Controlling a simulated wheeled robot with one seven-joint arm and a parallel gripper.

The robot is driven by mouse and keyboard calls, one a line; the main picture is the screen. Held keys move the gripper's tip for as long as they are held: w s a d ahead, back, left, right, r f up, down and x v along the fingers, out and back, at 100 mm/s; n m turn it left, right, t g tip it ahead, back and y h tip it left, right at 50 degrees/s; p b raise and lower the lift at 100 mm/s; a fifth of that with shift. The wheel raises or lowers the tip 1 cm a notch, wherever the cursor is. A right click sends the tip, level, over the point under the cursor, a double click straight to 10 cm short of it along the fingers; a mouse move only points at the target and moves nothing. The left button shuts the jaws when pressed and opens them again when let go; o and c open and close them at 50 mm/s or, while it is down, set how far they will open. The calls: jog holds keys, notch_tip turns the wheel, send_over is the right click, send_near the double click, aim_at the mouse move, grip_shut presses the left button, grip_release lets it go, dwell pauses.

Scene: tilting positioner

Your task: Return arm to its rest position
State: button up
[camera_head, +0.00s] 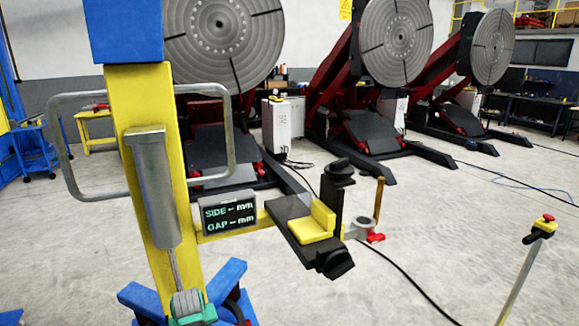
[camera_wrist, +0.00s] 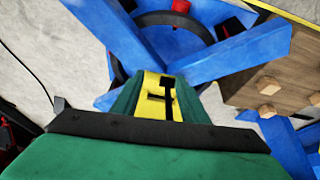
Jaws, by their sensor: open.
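My gripper (camera_wrist: 160,105) shows in the wrist view as green parts beyond a black crossbar, with a gap between them and a yellow and black piece in that gap. Nothing is clearly held. The wrist view looks down over blue legs (camera_wrist: 235,60) and pale floor. In the head view I cannot make out my gripper or the full arm for certain. A green part with a grey ribbed top (camera_head: 190,306) shows at the bottom edge, below a grey cylinder (camera_head: 155,185).
A yellow post (camera_head: 113,120) carries a display (camera_head: 229,213) reading SIDE and GAP without values, and a black bracket (camera_head: 290,225) with a yellow block (camera_head: 313,225). Tilting positioners (camera_head: 395,45) stand behind. A button post (camera_head: 530,260) stands right.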

jog(key=s+d+f+m+t, duration=0.2)
jog(key=s+d+f+t, duration=0.2)
jog(key=s+d+f, duration=1.15)
jog(key=s+d+m+t, duration=0.1)
jog(key=s+d, duration=0.2)
jog(key=s, duration=0.5)
jog(key=s+d+m+t, duration=0.1)
jog(key=s+d+t, duration=0.1)
jog(key=s+d, duration=0.35)
jog(key=s+d+r+t+h, duration=0.1)
jog(key=s+d+r+t, duration=0.1)
jog(key=s+r, duration=0.9)
jog(key=s+d+r+m+t, duration=0.1)
jog(key=s+d+r+t, duration=0.1)
jog(key=s+r, duration=0.9)
jog(key=shift+s+d+m+h, duration=0.3)
jog(key=shift+d+h, duration=0.1)
jog(key=shift+d, duration=0.5)
jog(key=shift+c, duration=1.1)
jog(key=shift+w, duration=0.15)
